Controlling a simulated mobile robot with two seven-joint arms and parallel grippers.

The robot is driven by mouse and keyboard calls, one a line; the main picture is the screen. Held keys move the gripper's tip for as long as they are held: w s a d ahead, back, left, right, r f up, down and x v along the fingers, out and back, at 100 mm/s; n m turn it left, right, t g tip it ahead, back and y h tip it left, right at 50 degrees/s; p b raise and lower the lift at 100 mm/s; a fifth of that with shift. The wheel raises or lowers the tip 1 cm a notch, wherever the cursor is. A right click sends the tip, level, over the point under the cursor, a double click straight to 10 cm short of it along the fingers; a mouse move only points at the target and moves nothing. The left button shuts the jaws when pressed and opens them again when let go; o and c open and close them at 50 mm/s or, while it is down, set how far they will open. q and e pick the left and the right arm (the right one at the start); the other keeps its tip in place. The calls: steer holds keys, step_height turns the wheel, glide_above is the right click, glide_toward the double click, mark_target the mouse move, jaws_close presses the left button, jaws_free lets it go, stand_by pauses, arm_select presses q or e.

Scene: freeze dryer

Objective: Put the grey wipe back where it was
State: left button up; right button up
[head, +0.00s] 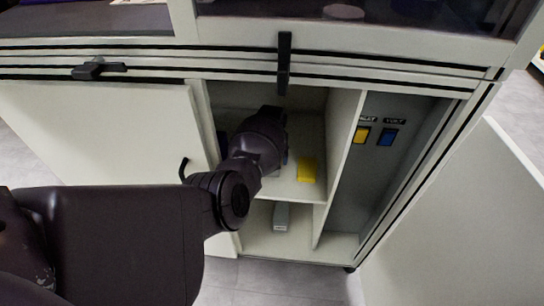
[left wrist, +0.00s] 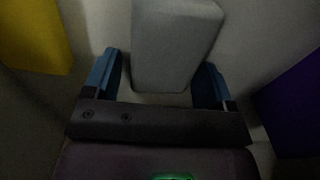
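The grey wipe (left wrist: 175,45) is a grey block in the left wrist view, with its near end between my left gripper's (left wrist: 158,80) two blue fingers. The fingers are spread, with a narrow gap showing on the left side of the wipe; on the right side I cannot tell whether the finger touches it. In the head view my left arm reaches into the open cabinet, over the upper shelf (head: 292,188). There its wrist hides the fingers and most of what lies at them. My right gripper is in neither view.
A yellow block (head: 307,169) sits on the upper shelf; a yellow block also shows in the left wrist view (left wrist: 35,35). A purple thing (left wrist: 295,105) is at its right edge. A pale grey box (head: 281,216) stands in the lower compartment. A divider (head: 338,150) bounds the shelves on the right.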

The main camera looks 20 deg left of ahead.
arm_select(q)
steer(key=shift+o, duration=0.7)
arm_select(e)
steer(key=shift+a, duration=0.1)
arm_select(q)
steer(key=r, duration=0.1)
steer(key=r+p, duration=0.1)
steer(key=r, duration=0.2)
steer(key=shift+w+r+p, duration=0.25)
steer(key=shift+w+p, duration=0.05)
step_height(320, 180, up, 6)
steer(key=p, duration=0.2)
steer(key=shift+d+r, duration=0.2)
steer(key=shift+d, duration=0.15)
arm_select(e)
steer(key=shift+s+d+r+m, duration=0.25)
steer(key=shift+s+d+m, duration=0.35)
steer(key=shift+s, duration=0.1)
arm_select(q)
steer(key=shift+s, duration=0.1)
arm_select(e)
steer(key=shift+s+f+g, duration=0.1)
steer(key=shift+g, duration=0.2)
